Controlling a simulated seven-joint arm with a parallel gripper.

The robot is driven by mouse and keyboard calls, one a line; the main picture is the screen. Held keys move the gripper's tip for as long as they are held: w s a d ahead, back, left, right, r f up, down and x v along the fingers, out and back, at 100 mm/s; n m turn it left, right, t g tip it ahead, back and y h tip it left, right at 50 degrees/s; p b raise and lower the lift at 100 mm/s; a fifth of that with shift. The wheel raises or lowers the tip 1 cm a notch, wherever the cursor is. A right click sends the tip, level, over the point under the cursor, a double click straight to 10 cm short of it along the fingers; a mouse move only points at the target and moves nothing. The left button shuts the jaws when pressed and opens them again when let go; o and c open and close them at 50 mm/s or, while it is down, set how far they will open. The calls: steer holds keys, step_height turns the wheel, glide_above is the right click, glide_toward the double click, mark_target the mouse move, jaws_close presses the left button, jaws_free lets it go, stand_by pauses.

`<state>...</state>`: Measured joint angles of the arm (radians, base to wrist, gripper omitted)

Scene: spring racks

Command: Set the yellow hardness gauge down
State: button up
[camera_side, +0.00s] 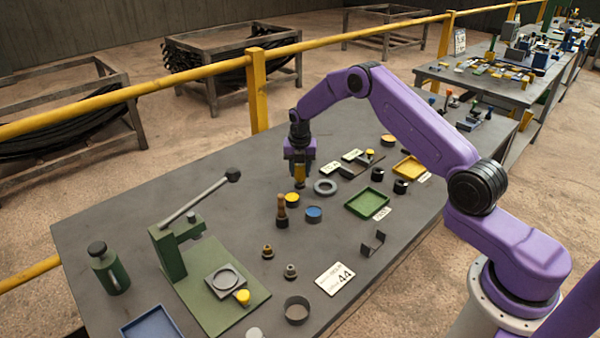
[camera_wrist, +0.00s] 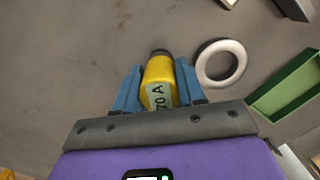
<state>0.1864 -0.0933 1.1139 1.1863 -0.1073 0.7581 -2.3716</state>
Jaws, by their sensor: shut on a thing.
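The yellow hardness gauge (camera_wrist: 158,72) is between the two blue fingers of my gripper (camera_wrist: 157,88) in the wrist view. It has a dark end and a pale label reading "70 A". In the side view my gripper (camera_side: 300,172) points down over the grey bench (camera_side: 130,216), shut on the gauge (camera_side: 299,173). The gauge's lower end is at or just above the bench top; I cannot tell whether it touches.
A grey ring (camera_side: 325,187) lies close to the right of the gauge, and a green tray (camera_side: 367,203) is further right. A yellow-topped round piece (camera_side: 292,199), a blue-topped one (camera_side: 314,214) and a wooden-handled tool (camera_side: 282,211) stand nearer. Bare bench lies to the left.

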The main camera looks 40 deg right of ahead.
steer(key=shift+f, duration=0.6)
steer(key=shift+f, duration=0.1)
steer(key=o, duration=1.1)
